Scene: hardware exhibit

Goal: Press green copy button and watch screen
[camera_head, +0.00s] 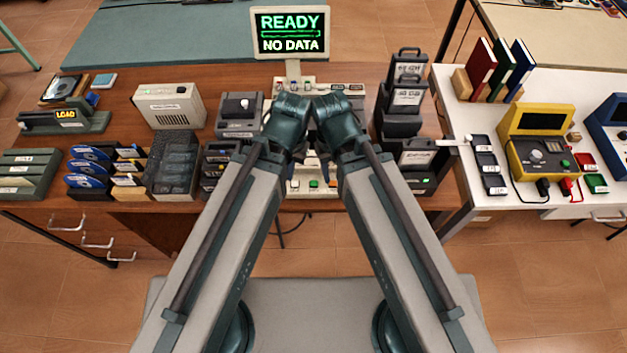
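The screen (290,33) stands on a post at the back of the wooden desk. It reads "READY" over "NO DATA" in green and white, with a green bar between. Below it, a pale console (300,188) is largely covered by my arms. A small green button (314,184) shows on its front part, between other small coloured buttons. My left gripper (297,158) and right gripper (325,160) are close together over the console, just beyond the green button in the picture. My wrists hide most of both grippers, so their opening and any contact are unclear.
Left on the desk are a "LOAD" device (62,117), blue discs (88,166) and a beige box (170,105). Black drives (405,95) stand right of the console. A white table (470,130) at right holds a yellow device (540,150) and books (500,68).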

